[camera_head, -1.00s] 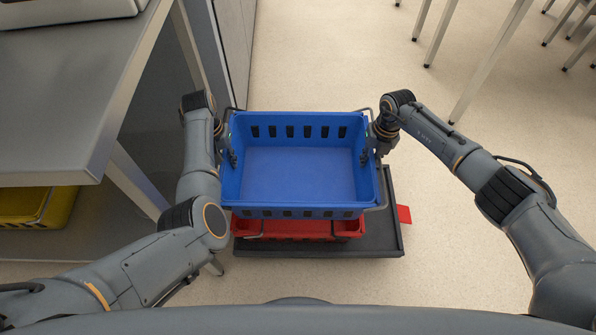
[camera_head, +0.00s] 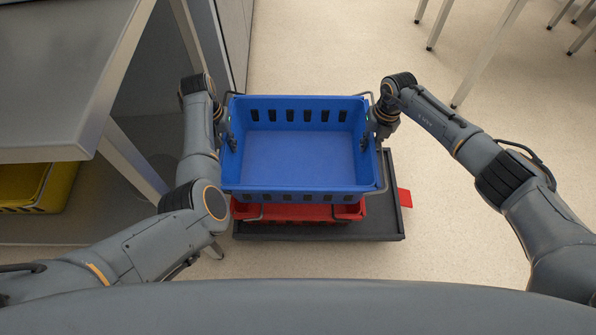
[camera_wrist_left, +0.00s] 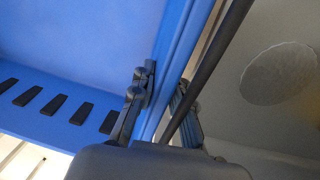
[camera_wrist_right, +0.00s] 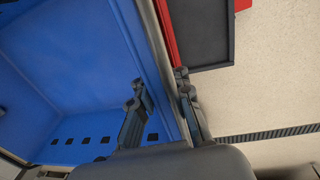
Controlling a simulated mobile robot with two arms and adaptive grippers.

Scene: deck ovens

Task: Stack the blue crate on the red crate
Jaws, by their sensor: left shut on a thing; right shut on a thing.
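The blue crate (camera_head: 298,160) is empty and looks level, held between my two arms. My left gripper (camera_head: 229,142) is shut on its left wall, and the left wrist view shows the fingers (camera_wrist_left: 160,95) on both sides of that wall. My right gripper (camera_head: 370,140) is shut on its right wall; the right wrist view shows the fingers (camera_wrist_right: 162,95) astride it. The red crate (camera_head: 300,213) is below, mostly hidden by the blue crate, with its near edge showing. Whether the two crates touch is hidden.
The red crate stands on a dark flat platform (camera_head: 385,220) with a red tab (camera_head: 404,198) at its right. A grey table (camera_head: 60,80) is close on the left, with a yellow crate (camera_head: 40,186) under it. Open floor lies to the right.

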